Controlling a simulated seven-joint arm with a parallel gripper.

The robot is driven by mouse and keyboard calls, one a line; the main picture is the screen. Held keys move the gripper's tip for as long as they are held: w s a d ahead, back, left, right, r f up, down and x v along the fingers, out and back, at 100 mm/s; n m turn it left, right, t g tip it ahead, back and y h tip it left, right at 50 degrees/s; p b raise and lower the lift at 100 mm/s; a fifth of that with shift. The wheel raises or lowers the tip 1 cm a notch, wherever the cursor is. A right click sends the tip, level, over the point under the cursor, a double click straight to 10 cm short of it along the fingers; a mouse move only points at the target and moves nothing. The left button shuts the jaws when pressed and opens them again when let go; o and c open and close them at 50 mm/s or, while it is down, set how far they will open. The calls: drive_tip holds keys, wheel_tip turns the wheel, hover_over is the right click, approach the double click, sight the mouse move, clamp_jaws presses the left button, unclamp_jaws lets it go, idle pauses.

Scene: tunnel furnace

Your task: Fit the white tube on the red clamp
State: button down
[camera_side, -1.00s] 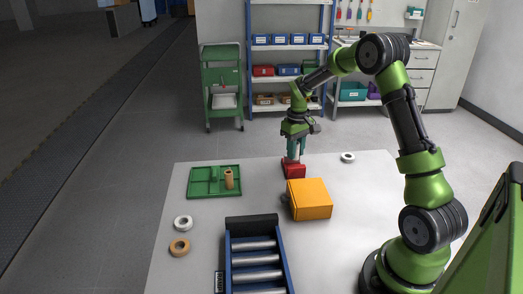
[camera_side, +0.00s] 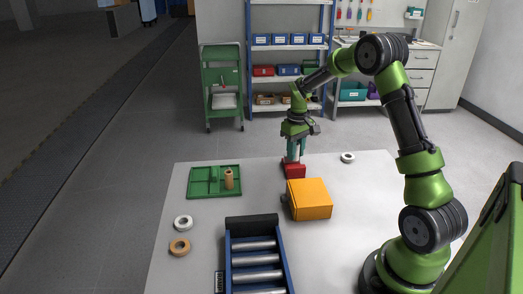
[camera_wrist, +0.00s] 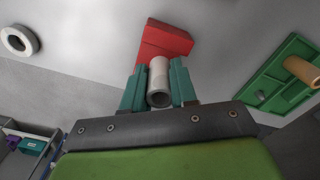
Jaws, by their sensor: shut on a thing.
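The white tube (camera_wrist: 159,88) stands between the teal fingers of my gripper (camera_wrist: 160,76) in the wrist view, its open end facing the camera. My gripper is shut on it. The red clamp (camera_wrist: 168,38) lies at the tube's far end. In the side view the red clamp (camera_side: 294,171) sits on the table, with my gripper (camera_side: 293,158) upright directly above it. The tube's lower end meets the red clamp in the picture; I cannot tell whether it is seated in it. The fingers hide most of the tube in the side view.
An orange box (camera_side: 311,200) stands close in front of the clamp. A green tray (camera_side: 203,190) with a tan tube (camera_side: 229,179) is at left. A white ring (camera_side: 347,158) lies at right; white (camera_side: 183,222) and tan (camera_side: 179,247) rings lie front left, near a roller conveyor (camera_side: 257,259).

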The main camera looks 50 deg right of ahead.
drive_tip(key=shift+f, duration=0.8)
drive_tip(key=shift+c, duration=2.2)
unclamp_jaws()
wheel_tip(320, 180, up, 8)
drive_tip(key=shift+f, duration=0.15)
drive_tip(key=s+a+r+t+y, duration=0.1)
drive_tip(key=s+a+r+t, duration=0.2)
drive_tip(key=s+a+r, duration=0.3)
drive_tip(key=s+a+r+m+t+y, duration=0.1)
drive_tip(key=s+a+r+t, duration=0.3)
drive_tip(key=s+a, duration=0.8)
drive_tip(key=a+r, duration=0.2)
drive_tip(key=a, duration=0.5)
drive_tip(key=shift+r, duration=0.15)
